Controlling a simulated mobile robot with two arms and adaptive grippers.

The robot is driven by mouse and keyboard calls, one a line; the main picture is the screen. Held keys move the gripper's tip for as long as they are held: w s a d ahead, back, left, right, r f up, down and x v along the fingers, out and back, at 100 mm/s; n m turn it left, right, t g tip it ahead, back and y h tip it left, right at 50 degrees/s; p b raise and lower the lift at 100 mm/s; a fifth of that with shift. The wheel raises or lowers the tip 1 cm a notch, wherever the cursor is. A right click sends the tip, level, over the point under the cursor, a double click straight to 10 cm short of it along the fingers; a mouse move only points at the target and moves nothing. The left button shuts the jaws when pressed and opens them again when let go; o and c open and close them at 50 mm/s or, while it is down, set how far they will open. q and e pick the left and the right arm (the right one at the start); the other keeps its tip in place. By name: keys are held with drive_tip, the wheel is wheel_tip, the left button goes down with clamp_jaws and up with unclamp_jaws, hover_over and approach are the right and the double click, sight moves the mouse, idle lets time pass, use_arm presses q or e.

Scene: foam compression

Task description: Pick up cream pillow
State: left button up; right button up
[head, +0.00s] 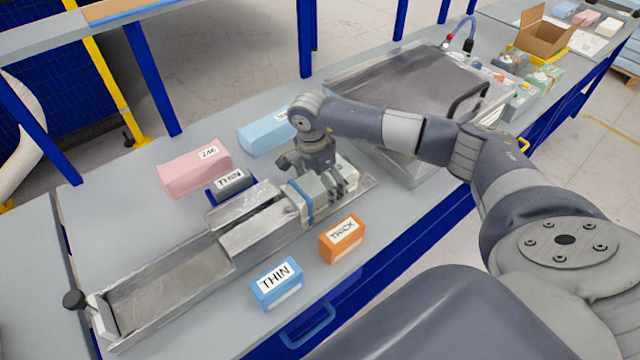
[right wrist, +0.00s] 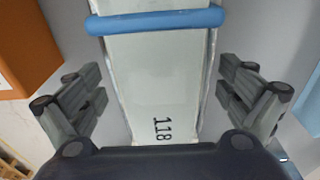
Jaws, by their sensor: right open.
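The cream pillow (right wrist: 150,75) is a pale block marked 118, with a blue band across it near the top of the right wrist view. In the head view the pale pillow (head: 312,188) sits at the right end of the metal trough (head: 165,290), partly hidden under my right gripper (head: 316,177). My right gripper is open, its fingers on either side of the pillow, with gaps visible in the right wrist view (right wrist: 161,95). Whether a finger touches it cannot be told. My left gripper is not in view.
A pink block (head: 195,168) and a light blue block (head: 262,134) lie behind the trough. A grey THIN block (head: 232,182) is beside it. A blue THIN box (head: 276,284) and an orange THICK box (head: 342,240) stand in front. A large metal machine (head: 400,85) stands at right.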

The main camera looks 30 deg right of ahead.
drive_tip(key=c, duration=1)
drive_tip(key=shift+o, duration=0.2)
